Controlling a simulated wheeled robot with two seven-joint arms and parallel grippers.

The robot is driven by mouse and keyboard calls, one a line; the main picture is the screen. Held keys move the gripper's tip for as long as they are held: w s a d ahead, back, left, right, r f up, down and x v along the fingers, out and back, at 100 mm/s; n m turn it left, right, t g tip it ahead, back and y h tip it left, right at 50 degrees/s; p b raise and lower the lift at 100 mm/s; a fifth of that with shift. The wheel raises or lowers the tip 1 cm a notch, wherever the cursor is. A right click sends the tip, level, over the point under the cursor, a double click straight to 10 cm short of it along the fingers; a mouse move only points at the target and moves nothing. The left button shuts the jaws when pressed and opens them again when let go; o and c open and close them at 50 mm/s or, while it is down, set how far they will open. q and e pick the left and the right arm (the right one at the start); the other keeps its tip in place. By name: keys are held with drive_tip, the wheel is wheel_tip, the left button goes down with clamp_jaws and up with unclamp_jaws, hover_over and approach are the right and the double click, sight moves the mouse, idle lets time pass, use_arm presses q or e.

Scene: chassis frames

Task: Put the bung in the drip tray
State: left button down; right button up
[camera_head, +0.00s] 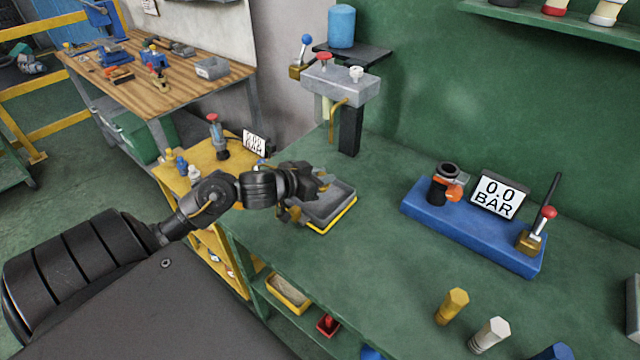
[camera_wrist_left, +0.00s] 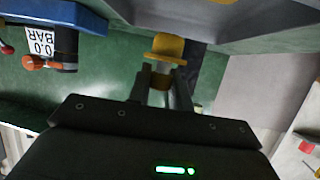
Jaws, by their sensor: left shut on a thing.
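My left gripper (camera_head: 308,198) is over the left part of the drip tray (camera_head: 343,213), a shallow grey tray with a yellow lower edge on the green bench. In the left wrist view its fingers (camera_wrist_left: 162,82) are shut on a yellow bung (camera_wrist_left: 168,47), whose wider head shows beyond the fingertips. In the head view the bung is hidden by the gripper, so I cannot tell whether it touches the tray. My right gripper is not in view.
A grey tap stand (camera_head: 341,84) rises behind the tray. A blue base (camera_head: 470,238) with a gauge reading 0.0 BAR (camera_head: 498,195) stands to the right. A yellow plug (camera_head: 452,306) and a white plug (camera_head: 490,335) stand near the front. The bench between is clear.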

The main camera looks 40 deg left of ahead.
use_arm(q)
drive_tip(key=shift+w+a+f+b, duration=0.1)
drive_tip(key=shift+a+f+b, duration=0.1)
drive_tip(key=shift+f, duration=0.75)
drive_tip(key=shift+w+a+f+b, duration=0.1)
drive_tip(key=shift+f+b, duration=0.05)
drive_tip(key=shift+f, duration=0.8)
drive_tip(key=shift+f, duration=0.15)
drive_tip(key=c, duration=1.3)
unclamp_jaws()
drive_tip(key=shift+s+r, duration=0.15)
drive_tip(key=shift+r, duration=0.05)
drive_tip(key=v, duration=1.1)
drive_tip(key=shift+s+r+p, duration=0.15)
drive_tip(key=shift+s+p, duration=0.2)
drive_tip(key=shift+p, duration=0.05)
